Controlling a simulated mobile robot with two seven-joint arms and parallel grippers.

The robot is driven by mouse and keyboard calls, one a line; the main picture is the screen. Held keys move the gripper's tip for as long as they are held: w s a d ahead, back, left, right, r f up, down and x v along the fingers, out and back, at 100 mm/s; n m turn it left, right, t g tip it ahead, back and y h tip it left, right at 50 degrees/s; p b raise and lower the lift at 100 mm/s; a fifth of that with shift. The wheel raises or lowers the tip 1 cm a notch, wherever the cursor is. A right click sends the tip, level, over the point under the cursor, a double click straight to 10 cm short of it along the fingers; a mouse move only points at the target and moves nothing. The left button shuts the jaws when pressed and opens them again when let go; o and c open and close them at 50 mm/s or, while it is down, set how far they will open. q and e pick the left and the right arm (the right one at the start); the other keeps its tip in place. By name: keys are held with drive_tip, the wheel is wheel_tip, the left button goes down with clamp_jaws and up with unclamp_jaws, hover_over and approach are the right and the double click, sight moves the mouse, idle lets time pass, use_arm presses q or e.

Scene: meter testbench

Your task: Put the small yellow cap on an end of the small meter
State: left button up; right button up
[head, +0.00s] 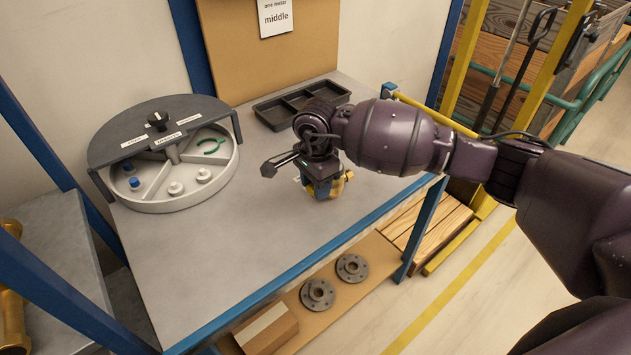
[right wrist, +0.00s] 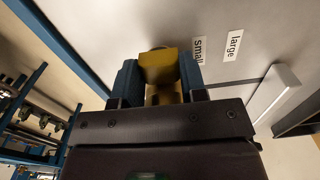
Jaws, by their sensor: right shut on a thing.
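My right gripper (head: 322,192) is shut on a brass-yellow thing (head: 345,180), low over the front right part of the grey table. In the right wrist view the yellow piece (right wrist: 158,66) sits between the two blue fingers of the gripper (right wrist: 160,80). My left gripper is not in view.
A round white sectioned tray (head: 150,197) with a dark half cover holds blue, white and green parts. A black divided tray (head: 268,115) lies at the back. "Small" (right wrist: 198,50) and "large" (right wrist: 233,45) labels show. The table's middle is clear.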

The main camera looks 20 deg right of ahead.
drive_tip(key=o, duration=1.3)
drive_tip(key=shift+r+p, duration=0.8)
drive_tip(key=shift+r, duration=1.1)
drive_tip(key=shift+r+p, duration=0.45)
drive_tip(key=shift+r, duration=1.2)
